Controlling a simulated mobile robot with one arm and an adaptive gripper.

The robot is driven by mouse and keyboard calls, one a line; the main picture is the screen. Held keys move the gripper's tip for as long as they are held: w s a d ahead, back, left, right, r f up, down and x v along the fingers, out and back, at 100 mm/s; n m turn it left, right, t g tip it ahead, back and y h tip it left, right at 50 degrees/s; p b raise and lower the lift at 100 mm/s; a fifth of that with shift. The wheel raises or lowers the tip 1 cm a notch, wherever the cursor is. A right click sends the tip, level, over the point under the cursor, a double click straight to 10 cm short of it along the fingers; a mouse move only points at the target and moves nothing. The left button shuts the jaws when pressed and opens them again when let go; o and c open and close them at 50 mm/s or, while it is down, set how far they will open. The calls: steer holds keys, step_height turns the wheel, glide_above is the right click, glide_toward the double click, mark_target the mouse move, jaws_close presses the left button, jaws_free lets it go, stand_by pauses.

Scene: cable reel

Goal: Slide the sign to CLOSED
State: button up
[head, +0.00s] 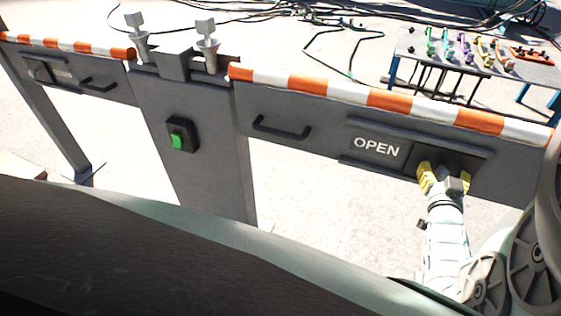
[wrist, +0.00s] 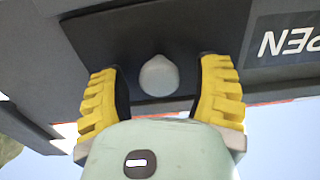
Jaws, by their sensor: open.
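The sign (head: 418,153) is set in the dark panel of the right-hand barrier and shows the word OPEN (head: 377,147) in white at its left. In the wrist view the letters "PEN" (wrist: 287,42) appear upside down at the upper right. A rounded grey knob (wrist: 158,76) sticks out of the dark slider plate (wrist: 180,32). My gripper (head: 444,176) is at the right part of the sign. In the wrist view its yellow fingers (wrist: 160,92) are open, one on each side of the knob, with a gap to it on both sides.
A grey post (head: 190,110) with a green button (head: 178,138) stands left of the sign. A black handle (head: 281,130) is on the same barrier. Orange and white striping (head: 390,100) runs along its top. Behind stands a table (head: 480,58) with coloured tools, and cables lie on the floor.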

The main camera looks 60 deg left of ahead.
steer(key=shift+a, duration=0.15)
steer(key=shift+w, duration=0.1)
jaws_close()
stand_by(0.5)
